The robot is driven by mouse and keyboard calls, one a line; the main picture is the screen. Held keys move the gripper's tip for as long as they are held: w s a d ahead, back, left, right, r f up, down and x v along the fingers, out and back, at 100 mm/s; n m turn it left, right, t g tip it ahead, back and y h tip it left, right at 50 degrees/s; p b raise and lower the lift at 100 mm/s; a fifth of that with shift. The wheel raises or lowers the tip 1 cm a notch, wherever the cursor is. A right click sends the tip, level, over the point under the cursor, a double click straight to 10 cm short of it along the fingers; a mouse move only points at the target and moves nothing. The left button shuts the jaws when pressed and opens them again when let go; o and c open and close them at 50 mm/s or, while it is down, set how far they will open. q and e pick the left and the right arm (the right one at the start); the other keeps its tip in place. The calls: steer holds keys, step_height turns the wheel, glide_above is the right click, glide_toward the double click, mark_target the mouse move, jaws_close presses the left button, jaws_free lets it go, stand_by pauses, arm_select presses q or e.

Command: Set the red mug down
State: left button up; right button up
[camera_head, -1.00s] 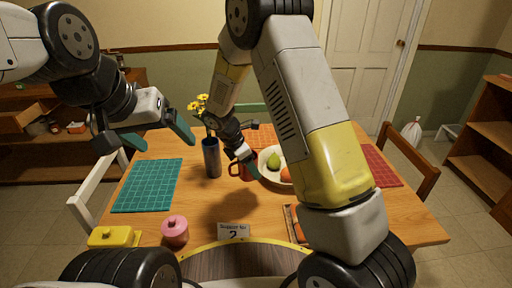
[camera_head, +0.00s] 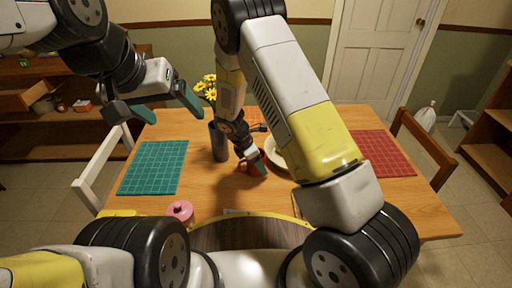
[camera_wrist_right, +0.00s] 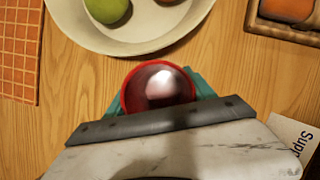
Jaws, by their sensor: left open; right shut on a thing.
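The red mug (camera_head: 243,168) is at the middle of the wooden table, mostly covered by my right gripper (camera_head: 257,167) in the head view. In the right wrist view the mug (camera_wrist_right: 158,84) shows from above as a red rim around a shiny inside. The teal fingers of my right gripper (camera_wrist_right: 160,100) are shut on it. I cannot tell whether its base touches the table (camera_head: 205,186). My left gripper (camera_head: 157,103) is open and empty, raised above the table's left side.
A cream bowl (camera_wrist_right: 110,40) with fruit is close beyond the mug. A dark vase (camera_head: 220,142) with yellow flowers stands to its left. A teal placemat (camera_head: 153,167), pink jar (camera_head: 181,210) and red placemat (camera_head: 380,153) lie around. Bare wood shows left of the mug.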

steer(key=shift+f, duration=0.2)
steer(key=o, duration=1.7)
